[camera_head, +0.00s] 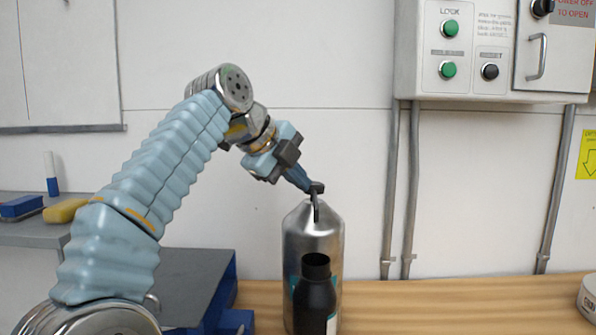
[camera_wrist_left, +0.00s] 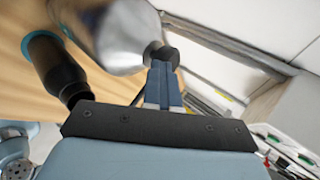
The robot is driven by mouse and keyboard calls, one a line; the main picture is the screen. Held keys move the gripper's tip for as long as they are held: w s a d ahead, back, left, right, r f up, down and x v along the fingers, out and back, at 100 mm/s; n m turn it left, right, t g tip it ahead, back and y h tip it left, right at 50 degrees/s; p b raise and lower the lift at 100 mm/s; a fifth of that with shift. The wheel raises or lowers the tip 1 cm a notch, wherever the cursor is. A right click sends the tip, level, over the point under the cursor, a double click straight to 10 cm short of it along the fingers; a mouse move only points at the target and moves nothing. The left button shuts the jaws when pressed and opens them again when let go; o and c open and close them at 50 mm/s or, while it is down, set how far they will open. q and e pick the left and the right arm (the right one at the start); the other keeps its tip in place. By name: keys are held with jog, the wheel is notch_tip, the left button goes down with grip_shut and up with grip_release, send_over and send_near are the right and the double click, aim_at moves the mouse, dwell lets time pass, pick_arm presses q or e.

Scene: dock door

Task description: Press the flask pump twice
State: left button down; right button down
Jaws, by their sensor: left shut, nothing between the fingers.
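The silver metal flask (camera_head: 300,240) stands upright on the wooden surface, with a black pump head (camera_head: 316,190) on top. My left gripper (camera_head: 304,184) is shut and empty. Its blue fingers slope down to the pump head, and the tips are at it; I cannot tell whether they press on it. In the left wrist view the closed fingertips (camera_wrist_left: 162,68) meet the dark pump head (camera_wrist_left: 160,52), and the flask (camera_wrist_left: 115,35) is at upper left. A black bottle partly hides the flask's lower front in the head view. My right gripper is not in view.
The open-necked black bottle (camera_head: 315,295) stands close in front of the flask. Blue bins (camera_head: 225,290) are at lower left, and a grey shelf (camera_head: 35,233) holds a yellow item (camera_head: 65,210). A control box (camera_head: 480,85) hangs on the wall. The wooden top right of the flask is mostly clear.

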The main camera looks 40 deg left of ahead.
pick_arm(q)
jog(key=shift+f, duration=0.1)
jog(key=d+p+v, duration=0.1)
jog(key=p+v, duration=0.2)
jog(key=v, duration=1.1)
jog(key=shift+a+p, duration=0.4)
jog(key=shift+a, duration=0.1)
